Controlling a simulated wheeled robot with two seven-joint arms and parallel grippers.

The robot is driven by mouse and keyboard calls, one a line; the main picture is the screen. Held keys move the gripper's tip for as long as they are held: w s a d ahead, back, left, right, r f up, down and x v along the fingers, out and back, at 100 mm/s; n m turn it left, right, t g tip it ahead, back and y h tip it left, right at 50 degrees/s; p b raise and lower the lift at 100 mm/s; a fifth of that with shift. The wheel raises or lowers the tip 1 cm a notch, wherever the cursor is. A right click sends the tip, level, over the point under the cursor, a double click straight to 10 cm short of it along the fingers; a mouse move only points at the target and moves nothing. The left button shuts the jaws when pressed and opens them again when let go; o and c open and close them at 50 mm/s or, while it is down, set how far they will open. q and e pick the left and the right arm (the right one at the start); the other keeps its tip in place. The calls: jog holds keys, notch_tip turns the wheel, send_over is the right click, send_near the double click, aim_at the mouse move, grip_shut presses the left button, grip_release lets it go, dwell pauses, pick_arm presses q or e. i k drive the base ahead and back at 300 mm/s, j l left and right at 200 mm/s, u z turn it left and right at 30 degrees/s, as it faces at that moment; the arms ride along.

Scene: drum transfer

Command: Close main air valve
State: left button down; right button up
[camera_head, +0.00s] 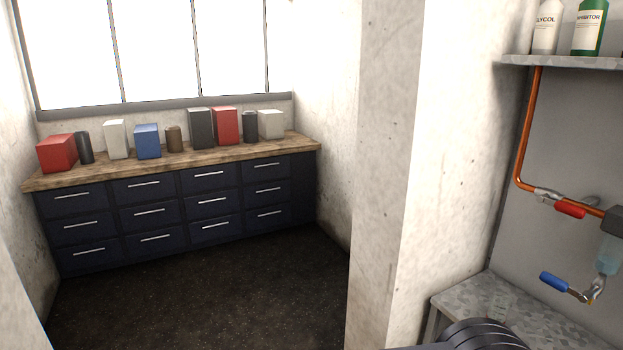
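A valve with a red lever handle (570,209) sits on a copper pipe (523,150) at the right. The red handle lies roughly along the pipe's lower horizontal run. Below it, a second valve with a blue lever handle (554,282) sits under a translucent bluish body (607,255). The blue handle points out to the left, slightly tilted. No label shows which of the two is the main air valve. Neither of my grippers is in view. A dark ridged part at the bottom edge looks like my own arm.
A grey metal ledge (485,298) stands below the valves. A shelf (575,62) above holds a white bottle (546,27) and a green bottle (589,30). A concrete pillar (385,170) separates this from a workbench (45,182) with boxes. The floor there is clear.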

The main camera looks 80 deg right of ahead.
aim_at(571, 210)
jog(key=z, duration=4.25)
